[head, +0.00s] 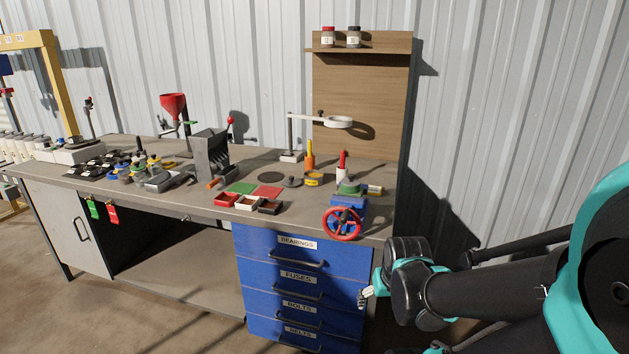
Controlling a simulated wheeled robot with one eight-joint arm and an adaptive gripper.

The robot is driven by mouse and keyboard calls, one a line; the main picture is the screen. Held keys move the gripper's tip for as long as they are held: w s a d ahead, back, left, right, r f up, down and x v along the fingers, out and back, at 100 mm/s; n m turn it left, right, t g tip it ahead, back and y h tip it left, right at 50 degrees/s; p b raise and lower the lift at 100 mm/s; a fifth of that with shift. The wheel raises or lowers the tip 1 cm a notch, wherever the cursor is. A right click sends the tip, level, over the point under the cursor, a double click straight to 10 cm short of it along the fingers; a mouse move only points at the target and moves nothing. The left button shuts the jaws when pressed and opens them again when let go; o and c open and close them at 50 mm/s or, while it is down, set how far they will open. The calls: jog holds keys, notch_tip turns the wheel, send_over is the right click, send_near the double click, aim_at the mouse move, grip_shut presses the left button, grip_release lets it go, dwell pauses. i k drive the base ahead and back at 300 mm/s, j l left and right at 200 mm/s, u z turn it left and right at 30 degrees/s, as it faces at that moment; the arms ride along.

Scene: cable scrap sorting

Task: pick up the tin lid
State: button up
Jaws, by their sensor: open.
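A small grey round piece with a raised middle (291,182) lies on the workbench between a dark flat disc (271,176) and a yellow tin (313,180). It looks most like the tin lid, but it is too small to be certain. My gripper (367,297) is low at the right, in front of the blue drawers and below the bench top. It is open, far from the grey piece, with nothing seen in it.
A blue vise with a red handwheel (342,224) stands at the bench's front right corner. Green and red mats and small red trays (227,200) lie left of it. A magnifier lamp (335,121) stands behind. Small parts crowd the left side. Blue drawers (298,267) sit below.

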aim_at(290, 182)
jog(key=i+j+z, duration=0.1)
jog(key=j, duration=0.35)
jog(key=i+j+z, duration=0.1)
jog(key=j, duration=0.35)
jog(key=i+j+z, duration=0.1)
jog(key=j, duration=0.35)
jog(key=i, duration=0.05)
